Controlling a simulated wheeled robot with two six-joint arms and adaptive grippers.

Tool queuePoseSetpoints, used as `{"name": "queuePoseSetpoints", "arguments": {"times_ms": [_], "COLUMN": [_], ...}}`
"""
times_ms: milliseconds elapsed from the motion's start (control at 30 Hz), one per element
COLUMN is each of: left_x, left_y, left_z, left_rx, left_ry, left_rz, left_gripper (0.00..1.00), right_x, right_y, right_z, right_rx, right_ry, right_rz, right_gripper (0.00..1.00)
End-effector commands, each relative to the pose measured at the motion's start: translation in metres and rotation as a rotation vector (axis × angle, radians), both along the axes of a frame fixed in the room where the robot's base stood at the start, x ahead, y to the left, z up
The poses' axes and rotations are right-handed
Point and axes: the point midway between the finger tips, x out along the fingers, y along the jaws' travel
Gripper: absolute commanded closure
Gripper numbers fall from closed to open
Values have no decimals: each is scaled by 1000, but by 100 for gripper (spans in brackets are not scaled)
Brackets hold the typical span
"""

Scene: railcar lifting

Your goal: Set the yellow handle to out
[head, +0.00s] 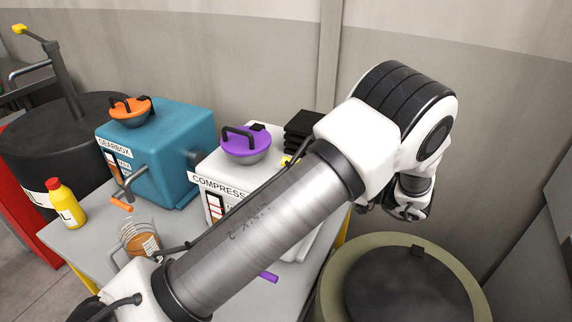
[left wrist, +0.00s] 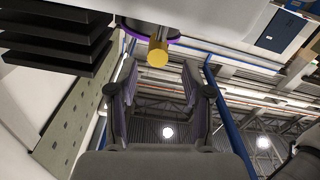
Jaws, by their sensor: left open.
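A small yellow handle (head: 288,160) shows at the back right of the white compressor box (head: 258,150), partly hidden by my arm. In the left wrist view, a yellow round-ended handle (left wrist: 157,55) sticks out near a purple rim, just beyond and between my fingertips. My left arm crosses the head view. Its gripper (head: 410,211) is beyond the table's right side, partly hidden by its wrist. In the left wrist view the left gripper (left wrist: 160,78) is open and empty, apart from the handle. My right gripper is not in view.
Black stacked plates (head: 302,130) stand beside the compressor; they also show in the wrist view (left wrist: 55,40). A teal gearbox (head: 170,150), yellow bottle (head: 64,203) and glass jug (head: 140,242) stand on the table. A yellow-tipped lever (head: 20,29) rises at far left. A drum (head: 335,285) stands right.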

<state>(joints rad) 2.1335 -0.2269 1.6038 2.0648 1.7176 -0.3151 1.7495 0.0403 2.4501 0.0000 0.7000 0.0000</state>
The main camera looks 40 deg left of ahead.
Motion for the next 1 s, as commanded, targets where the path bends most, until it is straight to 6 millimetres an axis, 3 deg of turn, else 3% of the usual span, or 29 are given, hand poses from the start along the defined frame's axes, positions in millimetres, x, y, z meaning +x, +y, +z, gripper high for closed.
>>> {"name": "queuePoseSetpoints", "arguments": {"times_ms": [167, 500, 800, 833, 967, 1000], "left_x": [-3, -22, -24, -24, -24, -24], "left_y": [10, 67, 75, 75, 75, 75], "left_z": [-4, -4, -5, -5, -5, -5], "left_rx": [0, -2, 0, 0, 0, 0], "left_ry": [1, 1, 0, 0, 0, 0], "left_rz": [2, 2, -1, -1, -1, -1], "left_gripper": [50, 50, 50, 54, 100, 100], "right_x": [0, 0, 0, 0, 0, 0], "right_y": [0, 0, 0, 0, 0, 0], "right_z": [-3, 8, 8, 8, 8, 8], "right_rx": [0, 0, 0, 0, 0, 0], "right_ry": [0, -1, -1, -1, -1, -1], "right_rz": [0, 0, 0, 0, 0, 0], "right_gripper": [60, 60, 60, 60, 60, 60]}}
